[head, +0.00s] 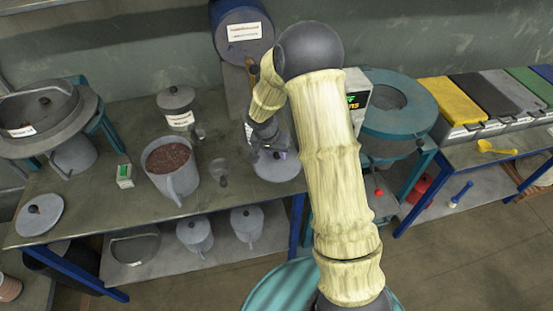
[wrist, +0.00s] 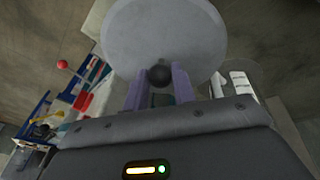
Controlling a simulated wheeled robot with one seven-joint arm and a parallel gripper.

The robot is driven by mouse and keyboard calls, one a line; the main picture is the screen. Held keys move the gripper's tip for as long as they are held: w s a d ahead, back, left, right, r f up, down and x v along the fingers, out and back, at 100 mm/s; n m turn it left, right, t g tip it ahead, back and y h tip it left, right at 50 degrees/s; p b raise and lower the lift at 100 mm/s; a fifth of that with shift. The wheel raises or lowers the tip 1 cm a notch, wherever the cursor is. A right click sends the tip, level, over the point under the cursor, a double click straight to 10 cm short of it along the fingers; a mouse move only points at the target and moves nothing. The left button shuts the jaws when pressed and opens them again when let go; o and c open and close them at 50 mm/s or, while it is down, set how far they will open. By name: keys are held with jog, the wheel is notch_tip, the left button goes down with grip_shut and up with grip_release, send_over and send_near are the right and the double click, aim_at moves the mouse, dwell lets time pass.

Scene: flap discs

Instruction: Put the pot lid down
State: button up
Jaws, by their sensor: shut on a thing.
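The pot lid (head: 279,170) is a grey round disc near the table's right front edge in the head view. My gripper (head: 272,148) is above it, partly hidden by my arm. In the wrist view, the lid (wrist: 165,32) fills the top middle, and its dark knob sits between the two purple fingers of my gripper (wrist: 159,88), which is shut on it. I cannot tell whether the lid touches the table. An open grey pot (head: 178,188) with brown granular contents stands left of it.
A second lid (head: 39,214) lies at the table's left front. A small green-and-white box (head: 124,176) and a lidded canister (head: 177,106) stand near the open pot. The table top (head: 105,215) is bare at the front left. Lidded pots (head: 195,235) stand on the lower shelf.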

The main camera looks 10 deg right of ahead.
aim_at(275, 157)
jog(key=shift+s+f, duration=0.1)
jog(key=shift+f, duration=1.6)
jog(key=shift+f, duration=0.15)
jog(key=o, duration=1)
jog(key=shift+a+r, duration=0.1)
jog(key=shift+r, duration=0.5)
jog(key=v, duration=1.1)
